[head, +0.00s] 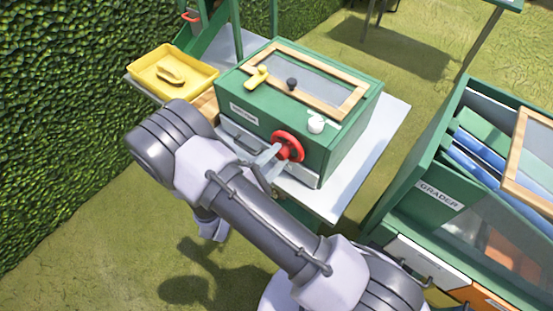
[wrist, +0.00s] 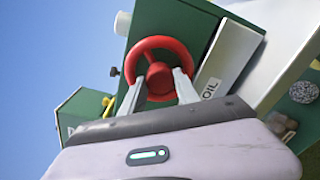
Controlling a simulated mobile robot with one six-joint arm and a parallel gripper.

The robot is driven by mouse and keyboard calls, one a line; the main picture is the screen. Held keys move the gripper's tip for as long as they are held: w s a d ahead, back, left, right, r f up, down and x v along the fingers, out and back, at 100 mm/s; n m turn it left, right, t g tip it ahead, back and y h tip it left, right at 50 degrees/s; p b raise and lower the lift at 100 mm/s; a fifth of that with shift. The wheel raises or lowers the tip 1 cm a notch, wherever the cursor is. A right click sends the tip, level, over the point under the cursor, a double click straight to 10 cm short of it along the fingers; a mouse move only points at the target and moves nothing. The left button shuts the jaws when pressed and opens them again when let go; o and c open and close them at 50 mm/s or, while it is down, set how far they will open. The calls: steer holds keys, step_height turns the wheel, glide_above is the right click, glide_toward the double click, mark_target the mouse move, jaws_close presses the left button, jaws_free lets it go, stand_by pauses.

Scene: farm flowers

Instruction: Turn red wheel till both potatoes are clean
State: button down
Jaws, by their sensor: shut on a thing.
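The red wheel (head: 288,146) is on the front of a green box-shaped machine (head: 262,122). It also shows in the wrist view (wrist: 181,49). My gripper (head: 268,156) is at the wheel. In the wrist view, its two pale fingers (wrist: 159,85) straddle the hub and lower rim, shut on the wheel. No potato can be made out through the grey, wood-framed window (head: 318,76) on the machine's top, so I cannot tell whether they are clean.
A yellow handle (head: 257,78) and white knob (head: 316,124) are on the machine. A green grader (head: 437,190) stands right; a hedge (head: 60,110) borders the left.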

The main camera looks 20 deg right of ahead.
steer(key=m+b, duration=0.3)
steer(key=m, duration=0.2)
steer(key=shift+f, duration=0.15)
steer(key=shift+m+b, duration=1.2)
steer(key=shift+m, duration=0.8)
steer(key=c, duration=0.9)
jaws_free()
steer(key=p+v, duration=0.3)
steer(key=v, duration=1.4)
steer(key=shift+s, duration=0.25)
steer(key=shift+a, duration=0.1)
